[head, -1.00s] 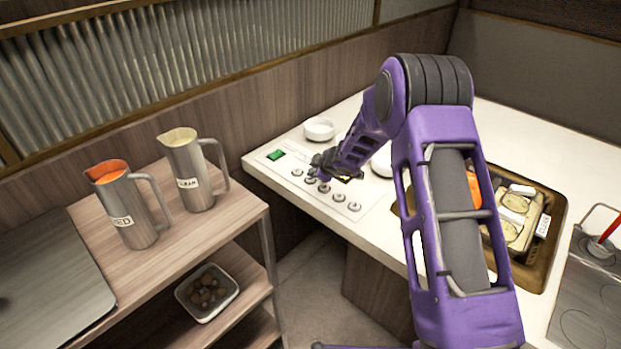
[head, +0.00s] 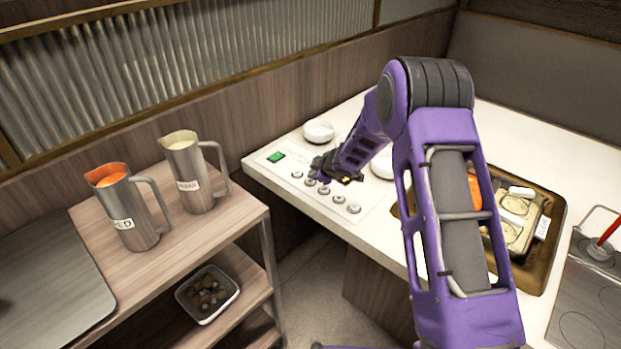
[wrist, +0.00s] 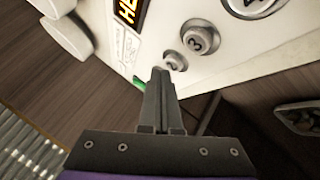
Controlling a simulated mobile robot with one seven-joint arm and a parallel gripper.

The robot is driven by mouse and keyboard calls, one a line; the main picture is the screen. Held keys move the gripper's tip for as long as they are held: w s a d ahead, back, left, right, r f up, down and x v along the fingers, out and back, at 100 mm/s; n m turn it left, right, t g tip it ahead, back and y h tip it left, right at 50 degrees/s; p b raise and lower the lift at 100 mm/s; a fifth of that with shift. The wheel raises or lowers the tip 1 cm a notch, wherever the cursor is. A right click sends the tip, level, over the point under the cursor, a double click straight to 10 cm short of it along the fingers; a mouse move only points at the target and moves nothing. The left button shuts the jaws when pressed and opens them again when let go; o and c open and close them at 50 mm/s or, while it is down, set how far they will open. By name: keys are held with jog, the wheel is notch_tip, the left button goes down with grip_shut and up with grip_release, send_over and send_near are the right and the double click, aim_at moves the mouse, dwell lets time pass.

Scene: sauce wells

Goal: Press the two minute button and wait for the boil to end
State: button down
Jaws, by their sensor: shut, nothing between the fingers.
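A row of round numbered buttons is set in a white panel (head: 330,215) on the counter. In the wrist view the button marked 2 (wrist: 175,62) is just beyond my fingertips and slightly to their right. The button marked 3 (wrist: 200,38) is beyond it, and part of the 4 (wrist: 255,6) shows at the top edge. My gripper (wrist: 160,72) is shut and empty, pointing at the panel; I cannot tell whether it touches. In the head view my gripper (head: 318,176) is over the row's left part. An orange-lit display (wrist: 127,10) is partly cut off.
A green switch (head: 275,157) is at the panel's left. White bowls (head: 318,130) stand behind the panel. A brown tray of food (head: 540,275) is on the right. Two steel pitchers (head: 130,212) stand on a wooden shelf (head: 225,240) on the left.

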aim_at(313, 183)
notch_tip(313, 183, up, 6)
jog(key=p, duration=0.5)
jog(key=shift+p, duration=0.4)
dwell(0.5)
